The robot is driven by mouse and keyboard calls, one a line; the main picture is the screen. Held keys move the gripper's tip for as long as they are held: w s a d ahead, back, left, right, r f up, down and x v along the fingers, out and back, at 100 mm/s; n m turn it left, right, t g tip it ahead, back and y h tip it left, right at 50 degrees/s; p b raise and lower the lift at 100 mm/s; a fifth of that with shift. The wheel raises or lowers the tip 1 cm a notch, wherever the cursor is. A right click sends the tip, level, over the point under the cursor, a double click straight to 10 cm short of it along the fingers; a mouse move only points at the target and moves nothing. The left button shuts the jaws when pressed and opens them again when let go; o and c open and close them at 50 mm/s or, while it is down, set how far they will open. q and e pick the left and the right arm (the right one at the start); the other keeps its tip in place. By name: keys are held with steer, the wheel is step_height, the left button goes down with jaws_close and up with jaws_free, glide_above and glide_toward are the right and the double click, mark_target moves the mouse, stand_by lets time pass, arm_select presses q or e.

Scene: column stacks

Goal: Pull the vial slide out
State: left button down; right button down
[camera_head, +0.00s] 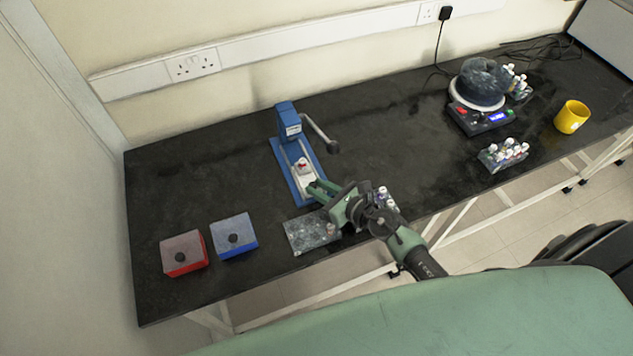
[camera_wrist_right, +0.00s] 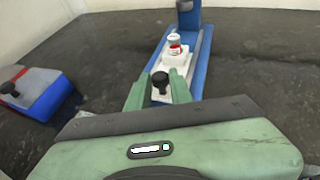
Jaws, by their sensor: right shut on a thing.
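A blue press (camera_head: 288,128) with a grey lever stands on a long blue base (camera_head: 283,166) on the dark bench. The white vial slide (camera_head: 297,154) lies along that base, and it also shows in the right wrist view (camera_wrist_right: 183,90). A small vial with a red band (camera_wrist_right: 175,46) sits upright on the slide, in front of the press column. My right gripper (camera_head: 317,190) is at the slide's near end, shut on its black knob (camera_wrist_right: 160,82). The fingers hide part of the slide's near end. My left gripper is not in view.
Red (camera_head: 184,253) and blue (camera_head: 234,237) lidded boxes stand at left. The bench behind my arm is clear.

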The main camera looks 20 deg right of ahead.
steer(key=shift+s+f, duration=0.15)
steer(key=shift+s, duration=0.15)
steer(key=c, duration=1.3)
jaws_free()
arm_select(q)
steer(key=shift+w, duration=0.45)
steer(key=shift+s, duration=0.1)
arm_select(e)
steer(key=shift+s+d+r, duration=0.15)
steer(key=shift+s+r, duration=0.1)
steer(key=shift+s, duration=0.2)
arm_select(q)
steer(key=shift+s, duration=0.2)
arm_select(e)
steer(key=v, duration=0.6)
steer(key=shift+s+d+r, duration=0.15)
steer(key=shift+s+r, duration=0.05)
steer(key=shift+s, duration=0.05)
